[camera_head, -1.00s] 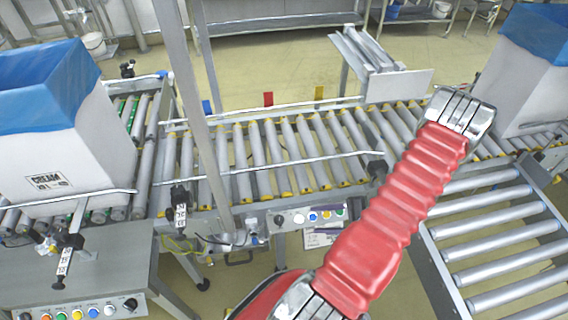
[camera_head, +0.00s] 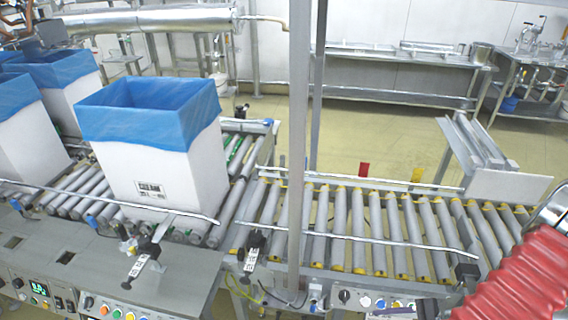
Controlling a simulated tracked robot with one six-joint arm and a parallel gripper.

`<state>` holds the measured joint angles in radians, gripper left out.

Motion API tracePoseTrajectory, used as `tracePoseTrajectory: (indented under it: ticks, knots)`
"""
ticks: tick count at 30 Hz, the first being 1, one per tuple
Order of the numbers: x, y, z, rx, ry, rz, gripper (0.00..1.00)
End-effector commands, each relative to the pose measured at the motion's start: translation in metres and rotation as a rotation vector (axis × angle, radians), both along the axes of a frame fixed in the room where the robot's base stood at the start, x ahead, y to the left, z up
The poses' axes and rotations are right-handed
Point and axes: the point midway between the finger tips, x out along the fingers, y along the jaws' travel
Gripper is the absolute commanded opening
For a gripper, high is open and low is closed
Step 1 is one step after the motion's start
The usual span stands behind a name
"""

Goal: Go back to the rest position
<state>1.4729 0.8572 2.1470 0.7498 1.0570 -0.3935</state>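My own red ribbed arm (camera_head: 520,282) shows at the lower right corner, cut off by the picture edge. My gripper is outside the view, so whether it is open or shut does not show. A white box (camera_head: 165,172) with a blue liner (camera_head: 150,112) folded over its rim stands upright on the roller conveyor at the left. A printed label is on its front face.
More lined white boxes (camera_head: 28,130) stand behind it at the left. The roller conveyor (camera_head: 400,235) in the middle is empty. A metal post (camera_head: 298,150) rises before it. A control panel (camera_head: 100,308) is at the lower left. Steel benches (camera_head: 390,75) line the back wall.

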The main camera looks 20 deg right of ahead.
Motion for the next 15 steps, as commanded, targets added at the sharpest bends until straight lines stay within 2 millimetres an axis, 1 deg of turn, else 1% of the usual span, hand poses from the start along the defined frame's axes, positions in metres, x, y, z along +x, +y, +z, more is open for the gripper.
tracePoseTrajectory:
  ticks: [1, 8, 15]
  knots:
    - [0.002, 0.002, 0.008, -0.017, 0.015, 0.033, 0.48]
    - [0.007, 0.012, 0.041, -0.108, 0.094, 0.193, 0.48]
    - [0.019, 0.022, 0.076, -0.232, 0.155, 0.356, 0.48]
